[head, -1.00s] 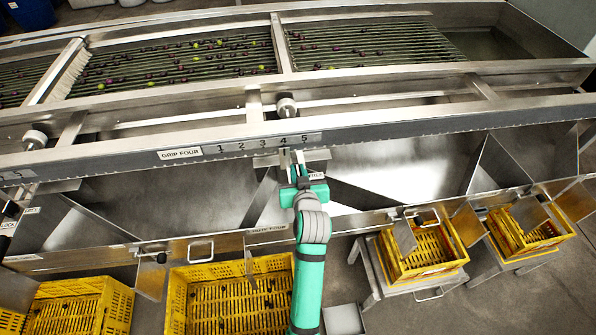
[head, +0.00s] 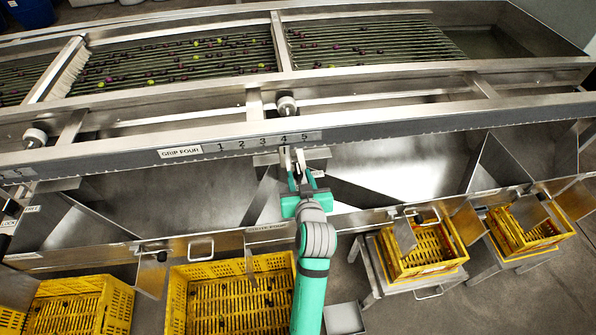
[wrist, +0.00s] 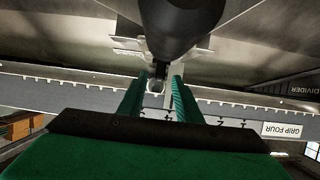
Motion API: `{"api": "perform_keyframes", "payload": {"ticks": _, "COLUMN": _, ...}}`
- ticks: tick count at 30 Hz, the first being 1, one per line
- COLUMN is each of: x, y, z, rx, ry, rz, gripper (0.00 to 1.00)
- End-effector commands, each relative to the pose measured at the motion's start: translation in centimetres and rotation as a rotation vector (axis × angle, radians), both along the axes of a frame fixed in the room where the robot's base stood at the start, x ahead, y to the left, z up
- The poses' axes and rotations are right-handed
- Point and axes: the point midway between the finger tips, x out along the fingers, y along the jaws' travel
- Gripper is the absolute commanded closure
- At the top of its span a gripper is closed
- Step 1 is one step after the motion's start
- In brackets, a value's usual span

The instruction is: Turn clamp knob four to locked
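My gripper (head: 300,160) is at the front rail, under the numbers 4 and 5 of the strip marked GRIP FOUR (head: 181,152). Its two green fingers are apart, with a gap between them in both views. In the wrist view, a large dark rounded part (wrist: 180,28), apparently the clamp knob's handle, hangs above the finger tips on a thin stem. A small pale piece shows between the tips (wrist: 157,87); I cannot tell whether they touch it. In the head view the knob is mostly hidden by my gripper, so its setting cannot be read.
A similar black knob (head: 11,208) with LOCK and FREE labels is at the far left. Metal divider plates (head: 497,160) and chutes lie below the rail. Yellow crates (head: 225,312) stand along the front. Round knobs (head: 286,106) sit on the upper frame.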

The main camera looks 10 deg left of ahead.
Motion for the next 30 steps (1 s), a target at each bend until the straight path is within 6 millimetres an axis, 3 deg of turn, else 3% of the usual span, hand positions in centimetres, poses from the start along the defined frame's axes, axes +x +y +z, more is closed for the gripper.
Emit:
{"api": "perform_keyframes", "payload": {"ticks": 6, "x": -3.4, "y": -1.4, "z": 1.5, "rx": 0.001, "ry": 0.0, "rz": -0.001, "gripper": 0.69}}
{"api": "perform_keyframes", "payload": {"ticks": 12, "x": -5.1, "y": -2.0, "z": 2.2, "rx": 0.0, "ry": 0.001, "rz": 0.0, "gripper": 0.69}}
{"api": "perform_keyframes", "payload": {"ticks": 30, "x": -5.5, "y": -2.2, "z": 2.4, "rx": 0.0, "ry": 0.001, "rz": 0.0, "gripper": 0.69}}
